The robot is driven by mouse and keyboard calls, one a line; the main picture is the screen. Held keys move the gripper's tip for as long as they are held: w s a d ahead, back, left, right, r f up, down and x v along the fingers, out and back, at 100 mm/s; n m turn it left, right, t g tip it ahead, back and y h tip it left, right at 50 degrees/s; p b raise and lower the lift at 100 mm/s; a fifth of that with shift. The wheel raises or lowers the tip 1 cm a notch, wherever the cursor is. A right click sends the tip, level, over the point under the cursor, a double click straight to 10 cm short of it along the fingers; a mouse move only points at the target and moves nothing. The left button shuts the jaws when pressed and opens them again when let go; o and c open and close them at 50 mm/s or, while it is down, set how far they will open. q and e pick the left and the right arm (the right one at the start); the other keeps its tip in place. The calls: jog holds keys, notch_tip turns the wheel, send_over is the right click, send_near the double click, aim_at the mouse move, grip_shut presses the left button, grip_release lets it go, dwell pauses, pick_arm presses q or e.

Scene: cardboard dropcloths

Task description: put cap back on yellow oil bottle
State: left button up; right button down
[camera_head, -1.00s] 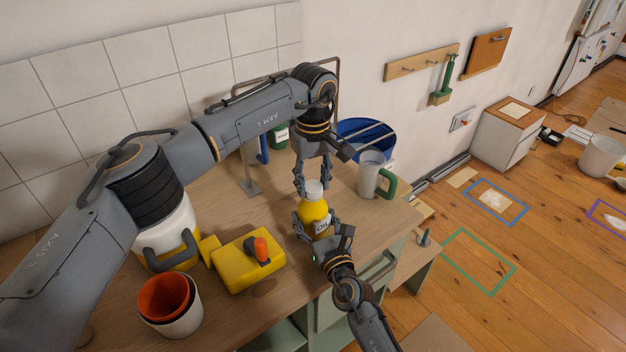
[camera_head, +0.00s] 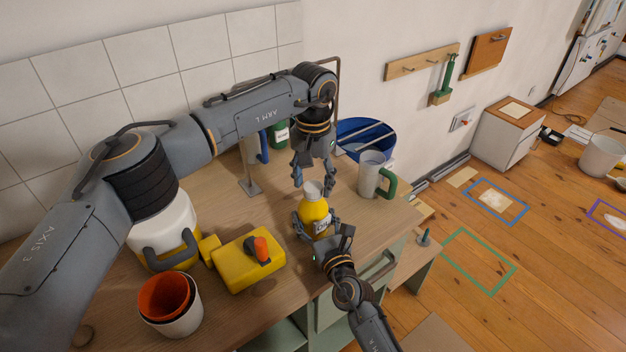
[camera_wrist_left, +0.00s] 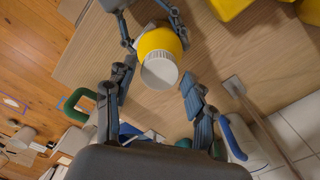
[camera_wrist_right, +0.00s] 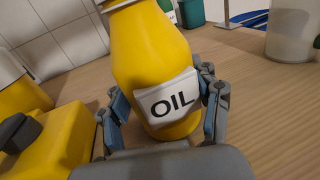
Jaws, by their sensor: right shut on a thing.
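The yellow oil bottle (camera_head: 314,212) stands upright on the workbench, with its OIL label showing in the right wrist view (camera_wrist_right: 170,103). A white cap (camera_head: 313,190) sits on top of its neck; it also shows in the left wrist view (camera_wrist_left: 160,71). I cannot tell how tightly it is seated. My right gripper (camera_head: 316,228) is shut around the bottle's body, one finger on each side. My left gripper (camera_head: 313,180) points down just above the cap. Its fingers are spread on either side, apart from the cap, with nothing held, as the left wrist view (camera_wrist_left: 158,76) shows.
A yellow can (camera_head: 248,262) with an orange spout piece and stacked cups (camera_head: 168,300) stand left of the bottle. A grey jug with a green handle (camera_head: 372,176) and a blue bucket (camera_head: 366,130) are to the right and behind. The bench's right edge is close by.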

dwell(0.3)
pick_arm(q)
jog(key=shift+r, duration=2.25)
